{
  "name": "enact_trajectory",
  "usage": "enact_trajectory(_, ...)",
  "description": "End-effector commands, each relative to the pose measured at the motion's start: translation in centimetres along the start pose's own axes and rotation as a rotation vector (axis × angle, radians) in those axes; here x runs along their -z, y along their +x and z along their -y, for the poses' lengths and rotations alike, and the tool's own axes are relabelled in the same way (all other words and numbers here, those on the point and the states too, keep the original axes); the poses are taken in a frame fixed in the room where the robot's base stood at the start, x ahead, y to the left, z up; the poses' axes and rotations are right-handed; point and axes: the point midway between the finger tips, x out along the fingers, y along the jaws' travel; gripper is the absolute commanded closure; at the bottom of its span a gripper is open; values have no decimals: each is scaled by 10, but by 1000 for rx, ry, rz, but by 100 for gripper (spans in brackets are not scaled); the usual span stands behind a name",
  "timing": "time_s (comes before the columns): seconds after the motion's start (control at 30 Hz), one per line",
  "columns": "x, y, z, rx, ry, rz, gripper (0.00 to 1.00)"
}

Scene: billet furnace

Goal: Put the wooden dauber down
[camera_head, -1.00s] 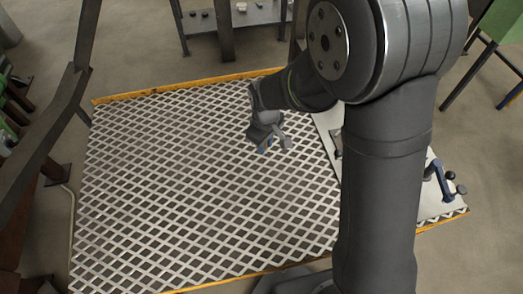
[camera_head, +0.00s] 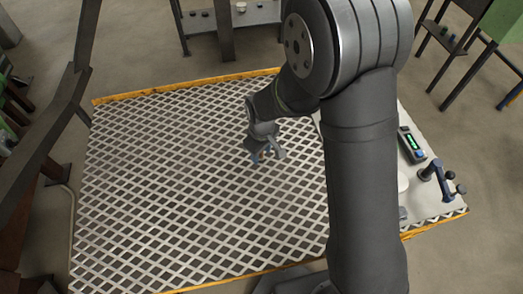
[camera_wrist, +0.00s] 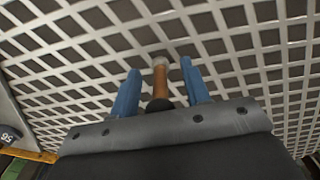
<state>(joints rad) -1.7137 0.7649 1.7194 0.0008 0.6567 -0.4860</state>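The wooden dauber (camera_wrist: 160,82) shows in the wrist view as a brown handle with a pale round tip and a dark near end. It lies between the two blue fingers of my gripper (camera_wrist: 160,72), with a visible gap on each side. In the head view my gripper (camera_head: 264,156) is over the metal mesh platform (camera_head: 170,190), and I cannot make out the dauber there. Whether the dauber touches the mesh is unclear.
A pale panel on the right (camera_head: 432,202) carries a device with a green display (camera_head: 411,145) and a blue clamp (camera_head: 438,181). Yellow edging (camera_head: 180,88) borders the platform. The mesh left of my gripper is clear. A dark post stands at the left.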

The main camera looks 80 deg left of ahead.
Motion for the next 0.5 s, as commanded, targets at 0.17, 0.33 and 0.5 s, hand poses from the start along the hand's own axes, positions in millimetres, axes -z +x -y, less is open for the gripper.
enact_trajectory(0.17,0,0,0,0,0,0,56)
enact_trajectory(0.33,0,-3,0,0,0,0,56)
enact_trajectory(0.5,1,-23,0,-1,0,-3,56)
